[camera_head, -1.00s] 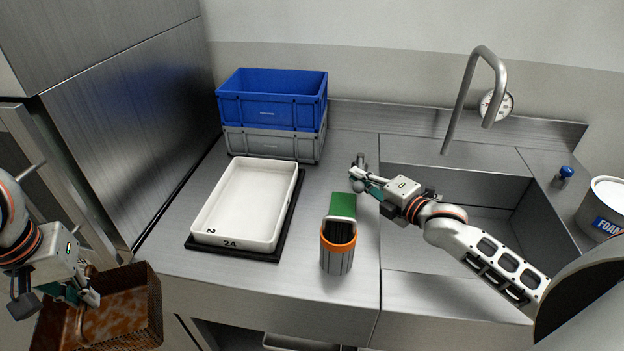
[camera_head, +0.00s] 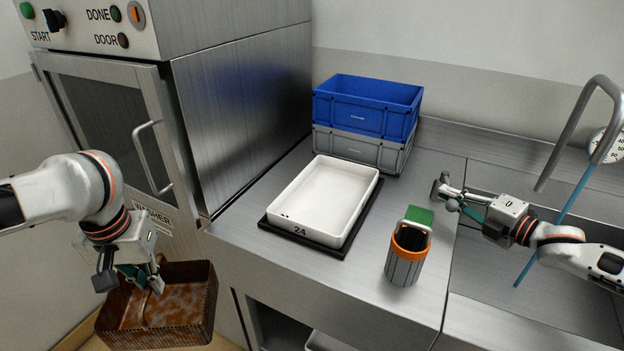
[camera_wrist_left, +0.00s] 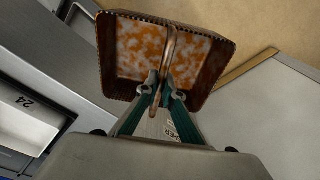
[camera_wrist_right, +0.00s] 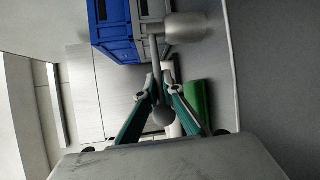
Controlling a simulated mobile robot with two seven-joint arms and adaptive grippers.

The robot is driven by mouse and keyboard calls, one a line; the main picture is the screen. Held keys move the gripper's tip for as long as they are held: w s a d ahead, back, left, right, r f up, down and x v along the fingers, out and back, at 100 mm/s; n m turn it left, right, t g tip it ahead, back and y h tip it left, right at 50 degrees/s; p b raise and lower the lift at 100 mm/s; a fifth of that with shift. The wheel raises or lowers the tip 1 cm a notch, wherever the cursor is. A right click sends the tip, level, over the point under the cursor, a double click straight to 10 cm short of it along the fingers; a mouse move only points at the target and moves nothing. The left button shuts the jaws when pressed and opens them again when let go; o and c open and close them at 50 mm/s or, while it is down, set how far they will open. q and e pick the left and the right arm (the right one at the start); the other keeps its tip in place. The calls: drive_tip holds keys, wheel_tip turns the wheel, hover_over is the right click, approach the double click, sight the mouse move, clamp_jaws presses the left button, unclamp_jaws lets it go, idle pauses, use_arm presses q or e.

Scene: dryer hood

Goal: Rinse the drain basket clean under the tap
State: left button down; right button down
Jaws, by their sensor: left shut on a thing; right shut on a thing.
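The drain basket (camera_head: 165,318) is a brown mesh box with orange and white grime inside, clear in the left wrist view (camera_wrist_left: 140,50). My left gripper (camera_head: 148,280) is shut on its upright handle (camera_wrist_left: 169,55) and holds it in front of the counter, left of the sink. The tap (camera_head: 572,125) is a bent steel spout at the right. My right gripper (camera_head: 462,200) is shut on a grey tap lever (camera_wrist_right: 153,48) beside the sink.
A white tray (camera_head: 290,224) marked 24 lies on a black mat. Behind it, a blue crate (camera_head: 365,108) stands on a grey crate (camera_head: 350,146). An orange-rimmed grey bin (camera_head: 404,268) with a green item stands near the sink. The washer (camera_head: 110,120) is at left.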

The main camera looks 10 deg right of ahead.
drive_tip(key=shift+d, duration=0.25)
drive_tip(key=c, duration=2.2)
unclamp_jaws()
drive_tip(key=shift+s+d, duration=0.1)
drive_tip(key=shift+o, duration=0.2)
drive_tip(key=shift+s, duration=0.1)
drive_tip(key=shift+v, duration=1.35)
drive_tip(key=v, duration=0.9)
drive_tip(key=shift+s+f, duration=0.1)
